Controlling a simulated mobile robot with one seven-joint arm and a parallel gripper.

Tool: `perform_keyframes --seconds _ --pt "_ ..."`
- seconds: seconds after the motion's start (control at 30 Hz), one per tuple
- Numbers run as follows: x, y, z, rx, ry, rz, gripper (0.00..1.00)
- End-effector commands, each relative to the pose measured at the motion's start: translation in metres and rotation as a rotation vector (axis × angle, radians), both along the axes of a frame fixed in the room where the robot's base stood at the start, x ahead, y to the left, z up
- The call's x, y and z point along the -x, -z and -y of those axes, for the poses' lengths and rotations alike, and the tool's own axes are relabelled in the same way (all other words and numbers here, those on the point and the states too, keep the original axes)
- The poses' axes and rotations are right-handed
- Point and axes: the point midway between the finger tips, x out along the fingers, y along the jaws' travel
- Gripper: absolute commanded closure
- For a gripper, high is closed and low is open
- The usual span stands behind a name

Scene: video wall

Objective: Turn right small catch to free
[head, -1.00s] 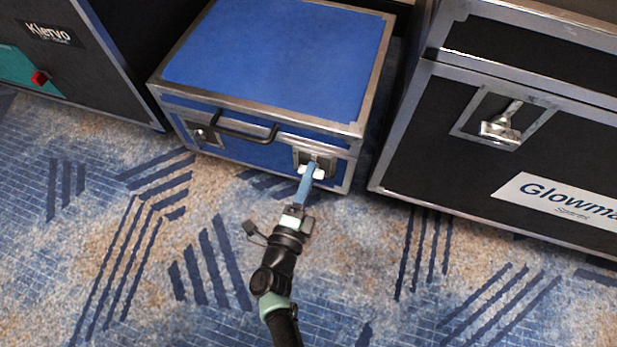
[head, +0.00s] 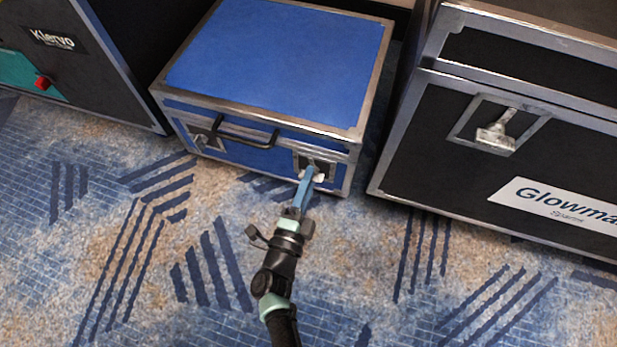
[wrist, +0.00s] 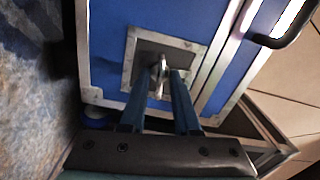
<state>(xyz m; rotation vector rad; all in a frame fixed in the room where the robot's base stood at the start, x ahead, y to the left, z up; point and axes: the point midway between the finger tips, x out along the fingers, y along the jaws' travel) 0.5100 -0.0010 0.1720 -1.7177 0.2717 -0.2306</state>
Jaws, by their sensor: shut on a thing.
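The right small catch (wrist: 159,76) is a metal turn piece in a recessed plate on the front of the blue case (head: 280,62). In the wrist view it stands between the fingertips of my gripper (wrist: 163,84). In the head view my gripper (head: 312,178) reaches the front right of the case and partly covers the catch. My gripper is shut on the catch. The left small catch (head: 204,138) sits in its own plate left of the black handle (head: 246,134). The lid of the blue case is down.
A large black case (head: 520,120) with a metal latch (head: 496,134) stands close on the right. Another dark case (head: 85,60) stands on the left. The patterned carpet (head: 170,270) in front is clear.

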Motion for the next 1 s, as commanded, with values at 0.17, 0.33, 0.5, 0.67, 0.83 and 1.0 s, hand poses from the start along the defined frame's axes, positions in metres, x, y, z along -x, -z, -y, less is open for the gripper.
perform_keyframes --seconds 0.17,0.33,0.5,0.67,0.83,1.0 --pt "0.0005 -0.0033 0.0009 0.149 0.002 -0.049 1.00" --pt "0.0007 -0.0031 0.0011 0.304 0.003 -0.099 1.00" --pt "0.0007 -0.0027 0.0007 0.458 0.002 -0.148 1.00" --pt "0.0007 -0.0022 0.0003 0.602 0.002 -0.195 1.00" --pt "0.0009 -0.0020 0.0005 0.756 0.002 -0.245 1.00" --pt "0.0010 -0.0015 0.0002 0.911 0.001 -0.294 1.00"
